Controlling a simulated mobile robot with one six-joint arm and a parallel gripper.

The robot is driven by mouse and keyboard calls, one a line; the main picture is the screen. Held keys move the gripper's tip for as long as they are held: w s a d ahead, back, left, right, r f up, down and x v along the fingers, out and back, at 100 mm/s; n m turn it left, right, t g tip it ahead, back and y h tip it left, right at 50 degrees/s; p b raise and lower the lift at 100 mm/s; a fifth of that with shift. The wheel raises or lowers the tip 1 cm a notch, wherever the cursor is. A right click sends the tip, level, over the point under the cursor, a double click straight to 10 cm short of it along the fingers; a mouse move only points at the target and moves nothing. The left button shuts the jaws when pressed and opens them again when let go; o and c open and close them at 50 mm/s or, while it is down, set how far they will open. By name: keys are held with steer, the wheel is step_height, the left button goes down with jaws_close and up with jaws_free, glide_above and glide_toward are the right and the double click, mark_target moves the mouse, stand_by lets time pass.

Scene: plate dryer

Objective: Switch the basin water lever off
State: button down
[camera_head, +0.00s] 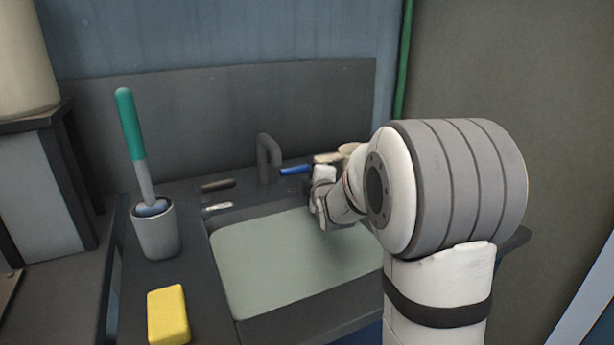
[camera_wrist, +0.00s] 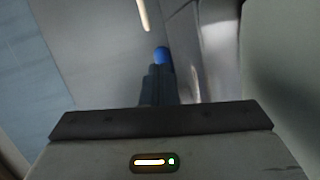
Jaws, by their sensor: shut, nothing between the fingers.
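A blue lever (camera_head: 296,170) lies just right of the dark curved faucet (camera_head: 268,155) behind the basin (camera_head: 290,262). A dark handle (camera_head: 218,186) and a small pale handle (camera_head: 218,207) lie left of the faucet. I cannot tell from the pictures which of these is the basin water lever. My gripper (camera_head: 312,192) is shut and empty, close in front of the blue lever. In the wrist view a blue end (camera_wrist: 161,56) shows right at the tips of my shut gripper (camera_wrist: 158,75); I cannot tell whether they touch.
A green-handled brush (camera_head: 130,125) stands in a grey cup (camera_head: 155,232) left of the basin, with a yellow sponge (camera_head: 168,315) nearer. A grey backsplash (camera_head: 210,120) rises behind the faucet. Pale objects (camera_head: 347,150) lie right of the blue lever, partly hidden by my arm.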

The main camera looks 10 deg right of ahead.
steer(key=s, duration=0.4)
steer(key=shift+a+r, duration=0.1)
steer(key=shift+r, duration=0.15)
steer(key=s+a+r+m+g+p, duration=0.2)
steer(key=s+r+m+g+p, duration=0.2)
steer(key=s+p, duration=0.3)
steer(key=s+a+r+m+g+p, duration=0.1)
steer(key=s+r+m+g+p, duration=0.4)
steer(key=s, duration=1)
steer(key=s+a+r+m+g+p, duration=0.2)
steer(key=s+r+m+g+p, duration=0.2)
steer(key=s+p, duration=0.7)
steer(key=m, duration=0.2)
steer(key=shift+s+a+r+m+g+y, duration=0.15)
steer(key=shift+a+r+m+g+y, duration=0.15)
steer(key=shift+r+m+g+y, duration=0.1)
